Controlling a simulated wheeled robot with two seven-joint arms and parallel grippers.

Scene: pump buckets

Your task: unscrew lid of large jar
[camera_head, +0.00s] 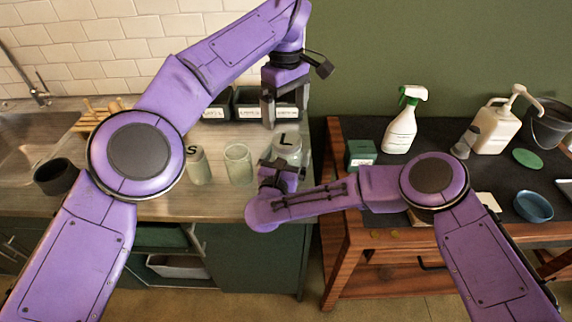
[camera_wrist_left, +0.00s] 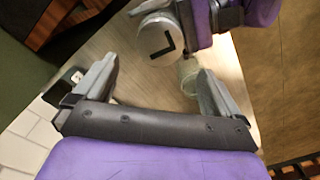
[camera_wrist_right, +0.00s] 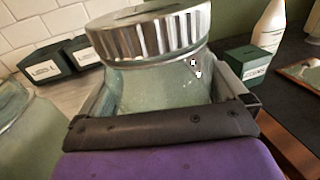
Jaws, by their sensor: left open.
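The large jar (camera_head: 289,157) stands upright on the counter near its right end. Its metal lid, marked "L" (camera_head: 287,140), sits on top and also shows in the left wrist view (camera_wrist_left: 160,40). My left gripper (camera_head: 285,112) is open and empty above the lid, fingers pointing down. My right gripper (camera_wrist_right: 165,85) has a finger on each side of the jar's glass body, below the lid, and appears shut on it. The ribbed lid rim (camera_wrist_right: 150,33) is clear of the right fingers. In the head view the right wrist hides the jar's lower part.
A smaller jar with an "S" lid (camera_head: 198,165) and an open glass jar (camera_head: 238,164) stand left of the large jar. Dark labelled bins (camera_head: 250,103) are behind. A green box (camera_head: 361,152) and spray bottle (camera_head: 401,125) stand on the right table.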

